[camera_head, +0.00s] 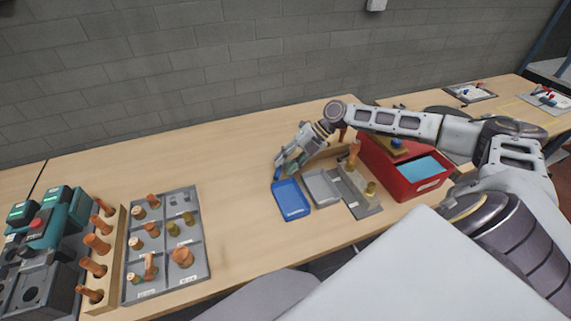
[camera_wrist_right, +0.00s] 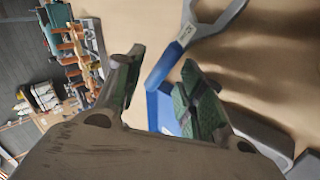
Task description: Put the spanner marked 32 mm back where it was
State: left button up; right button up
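In the right wrist view a spanner with a grey ring-like head (camera_wrist_right: 215,15) and a blue handle (camera_wrist_right: 168,63) lies near my fingertips. Its handle passes across the gap between them; a small label on it is too small to read. My right gripper (camera_wrist_right: 160,82) is open, with a gap on both sides of the handle, and I see no grip on it. In the head view my right gripper (camera_head: 287,162) is just behind the blue tray (camera_head: 292,201), pointing down-left, and the spanner is mostly hidden there. My left gripper is not in view.
A grey tray (camera_head: 322,187), a grey plate with copper fittings (camera_head: 361,205) and a red box (camera_head: 402,179) stand right of the blue tray. A grey sorting tray (camera_head: 199,246) with copper fittings is at left. The wooden table between is clear.

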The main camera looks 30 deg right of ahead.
jog(key=shift+s+d+r, duration=0.15)
jog(key=shift+d+r, duration=0.05)
jog(key=shift+d, duration=0.25)
jog(key=v, duration=0.3)
jog(key=shift+d+r, duration=0.15)
jog(key=shift+r, duration=0.1)
pick_arm(q)
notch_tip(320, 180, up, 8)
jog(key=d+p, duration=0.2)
jog(key=p, duration=0.6)
pick_arm(e)
jog(key=d+r, duration=0.2)
jog(key=r, duration=0.5)
jog(key=s+d+r, duration=0.1)
jog(key=d+r, duration=0.1)
jog(key=r, duration=0.5)
jog(key=shift+s+d, duration=0.2)
jog(key=shift+d, duration=0.1)
